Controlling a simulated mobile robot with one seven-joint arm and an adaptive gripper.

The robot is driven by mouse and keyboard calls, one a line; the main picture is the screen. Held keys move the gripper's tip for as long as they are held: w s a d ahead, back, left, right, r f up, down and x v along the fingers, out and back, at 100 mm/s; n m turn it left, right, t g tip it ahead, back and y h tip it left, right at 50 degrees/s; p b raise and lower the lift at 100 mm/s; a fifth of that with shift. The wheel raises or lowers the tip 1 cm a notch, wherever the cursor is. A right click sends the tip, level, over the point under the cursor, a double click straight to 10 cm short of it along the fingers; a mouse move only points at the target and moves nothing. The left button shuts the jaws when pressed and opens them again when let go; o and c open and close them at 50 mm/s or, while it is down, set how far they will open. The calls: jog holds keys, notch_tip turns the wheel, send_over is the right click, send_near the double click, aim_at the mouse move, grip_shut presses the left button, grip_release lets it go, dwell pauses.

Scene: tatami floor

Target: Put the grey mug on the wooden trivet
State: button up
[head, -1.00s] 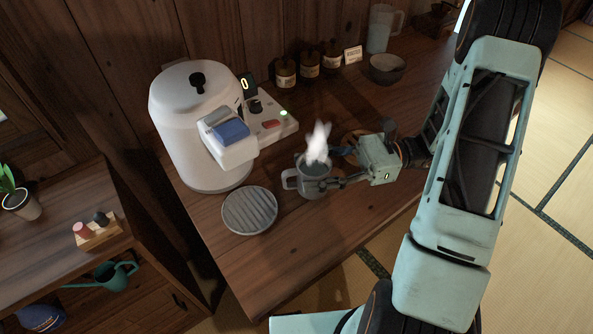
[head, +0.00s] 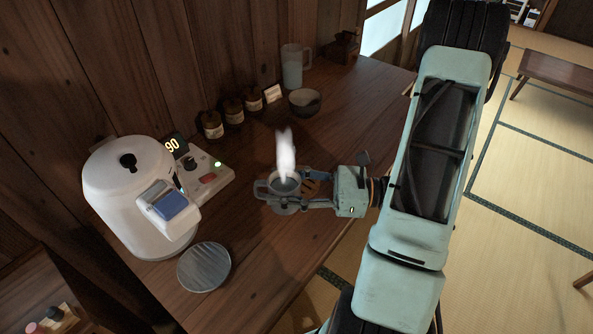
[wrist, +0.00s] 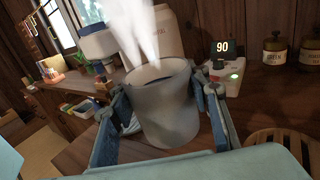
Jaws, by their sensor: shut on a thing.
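The grey mug (head: 284,187) is upright in my gripper (head: 292,191), with steam rising from it and its handle to the left in the head view. My gripper is shut on its sides; the mug (wrist: 163,108) fills the middle of the wrist view between the two fingers. I cannot tell for sure how high its base is above the table. The round slatted wooden trivet (head: 312,187) lies on the table just right of the mug, partly hidden by my gripper. It shows at lower right in the wrist view (wrist: 275,145), apart from the mug.
A white water dispenser (head: 130,190) with a display reading 90 stands at left, a round grey grooved plate (head: 204,267) before it. The front-right tabletop is clear.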

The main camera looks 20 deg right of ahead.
jog(key=d+r+m+t+h+p, duration=0.4)
jog(key=d+m+t+h+p, duration=0.1)
jog(key=d+m+t+h, duration=0.15)
jog(key=shift+t, duration=0.45)
jog(key=w+f+b, duration=0.3)
jog(key=w+b, duration=0.1)
jog(key=b, duration=0.1)
jog(key=w+d+f+b, duration=0.1)
jog(key=w+f+b, duration=0.3)
jog(key=b, duration=0.1)
jog(key=w+f+b, duration=0.4)
jog(key=w+b, duration=0.1)
jog(key=b, duration=0.1)
jog(key=shift+d+f, duration=0.2)
jog(key=shift+d, duration=0.15)
jog(key=shift+f, duration=0.55)
jog(key=shift+f, duration=0.1)
